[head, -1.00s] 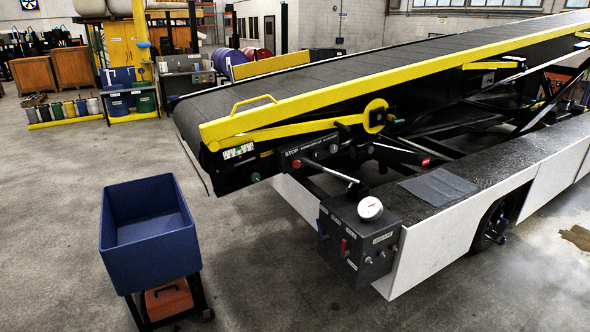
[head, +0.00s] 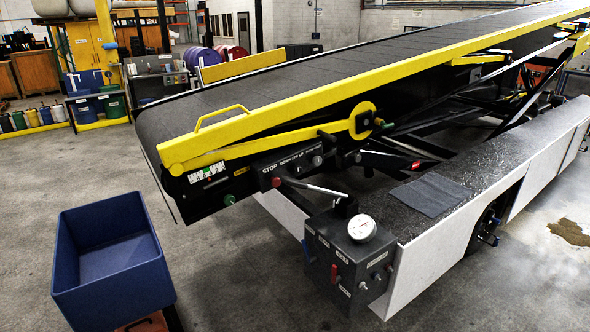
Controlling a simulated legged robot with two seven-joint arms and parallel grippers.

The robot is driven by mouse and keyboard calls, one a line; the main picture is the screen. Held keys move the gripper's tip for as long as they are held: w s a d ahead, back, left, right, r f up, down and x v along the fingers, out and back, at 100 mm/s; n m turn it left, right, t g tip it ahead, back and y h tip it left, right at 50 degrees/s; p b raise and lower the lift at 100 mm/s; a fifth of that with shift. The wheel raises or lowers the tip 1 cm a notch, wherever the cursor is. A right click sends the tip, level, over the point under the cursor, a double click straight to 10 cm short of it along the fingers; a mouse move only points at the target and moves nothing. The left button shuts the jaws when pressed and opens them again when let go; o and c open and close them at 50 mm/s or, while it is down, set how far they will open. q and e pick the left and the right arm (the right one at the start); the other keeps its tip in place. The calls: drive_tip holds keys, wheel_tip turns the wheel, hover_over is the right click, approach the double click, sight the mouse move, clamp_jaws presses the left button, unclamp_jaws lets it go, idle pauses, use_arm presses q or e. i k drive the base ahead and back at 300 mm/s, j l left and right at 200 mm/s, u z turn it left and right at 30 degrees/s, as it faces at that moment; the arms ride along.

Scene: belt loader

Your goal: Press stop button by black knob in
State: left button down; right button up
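The belt loader (head: 330,85) stands ahead with its belt sloping up to the right and a yellow rail along its side. A dark control strip marked STOP sits under the rail. A red button (head: 277,182) is at the strip's left end, just below the STOP label. A black knob (head: 317,160) sits to its right on the same strip. A green button (head: 228,200) is lower left, apart from the strip. Neither of my grippers shows in the head view.
A grey control box (head: 345,262) with a round white gauge (head: 362,227) and a red lever juts out at the loader's front corner. A blue bin (head: 112,260) on a cart stands at lower left. Bare floor lies between the bin and the loader.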

sight(275, 182)
drive_tip(key=i+j+z, duration=0.15)
drive_tip(key=i, duration=0.35)
drive_tip(key=i+j+z, duration=0.2)
drive_tip(key=i+j, duration=0.15)
drive_tip(key=i, duration=0.15)
drive_tip(key=i+j+z, duration=0.15)
drive_tip(key=i+j, duration=0.15)
drive_tip(key=i, duration=0.15)
